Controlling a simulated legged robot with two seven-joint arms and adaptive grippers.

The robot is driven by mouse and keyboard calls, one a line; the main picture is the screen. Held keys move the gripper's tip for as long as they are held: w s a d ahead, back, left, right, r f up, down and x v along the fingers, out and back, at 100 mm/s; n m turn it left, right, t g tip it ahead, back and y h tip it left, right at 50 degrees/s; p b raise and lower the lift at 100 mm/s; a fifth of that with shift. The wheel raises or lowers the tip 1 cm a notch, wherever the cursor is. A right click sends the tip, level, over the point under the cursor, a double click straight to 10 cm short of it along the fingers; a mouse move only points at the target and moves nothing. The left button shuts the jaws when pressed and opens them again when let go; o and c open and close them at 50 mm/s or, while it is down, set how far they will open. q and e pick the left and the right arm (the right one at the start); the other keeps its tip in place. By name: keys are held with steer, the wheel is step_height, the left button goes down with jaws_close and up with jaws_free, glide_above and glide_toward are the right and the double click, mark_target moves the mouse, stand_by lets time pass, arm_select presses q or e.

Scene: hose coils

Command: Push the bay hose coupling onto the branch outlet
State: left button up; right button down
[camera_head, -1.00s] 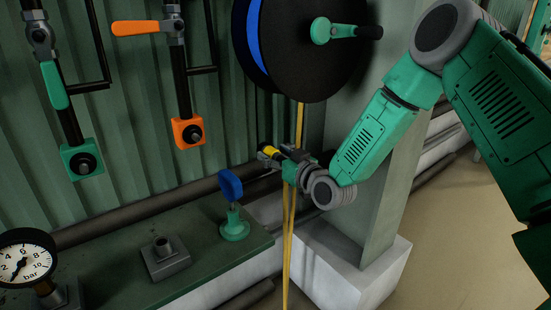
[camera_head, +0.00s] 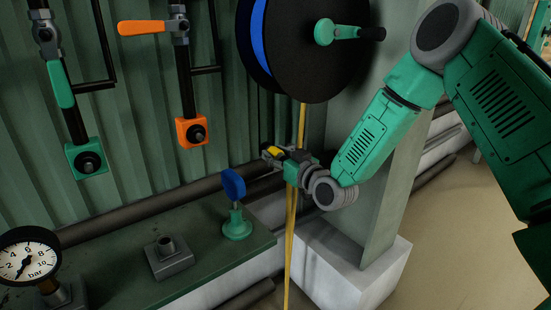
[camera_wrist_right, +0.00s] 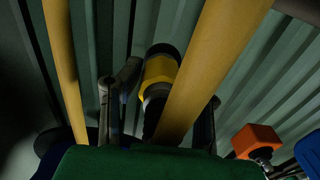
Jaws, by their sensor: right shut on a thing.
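My right gripper (camera_head: 270,153) is shut on the yellow and black hose coupling (camera_head: 275,152), in front of the ribbed wall. In the right wrist view the coupling (camera_wrist_right: 161,70) sits between the fingers, partly behind a yellow hose (camera_wrist_right: 205,70). The hose hangs in the head view (camera_head: 290,240). Two wall pipes end in outlets: an orange block (camera_head: 190,133) with a dark stub, and a green block (camera_head: 86,158) with a dark stub. Which is the branch outlet I cannot tell. The coupling is apart from both, right of the orange block. My left gripper is out of view.
A black and blue hose reel (camera_head: 305,60) hangs above the gripper. A green bench (camera_head: 120,265) carries a pressure gauge (camera_head: 28,258), a metal stub (camera_head: 167,250) and a blue-wheeled valve (camera_head: 235,200). A green post (camera_head: 385,190) on a pale block stands beside my right forearm.

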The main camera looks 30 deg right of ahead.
mark_target(284, 159)
steer(key=shift+s+d+f, duration=0.1)
steer(key=shift+s+d, duration=0.25)
steer(key=shift+d, duration=0.1)
steer(key=shift+s, duration=0.45)
steer(key=shift+s+d+f+p, duration=0.1)
steer(key=shift+s+d+p, duration=0.15)
steer(key=shift+s+p, duration=0.25)
steer(key=shift+s+a, duration=0.1)
steer(key=shift+a, duration=0.35)
steer(key=shift+s, duration=0.2)
steer(key=shift+s+d+p, duration=0.15)
steer(key=shift+s+p, duration=0.3)
steer(key=shift+s, duration=1.05)
steer(key=shift+s+d+p, duration=0.1)
steer(key=shift+s+p, duration=0.3)
steer(key=shift+s, duration=1.05)
steer(key=shift+a, duration=0.1)
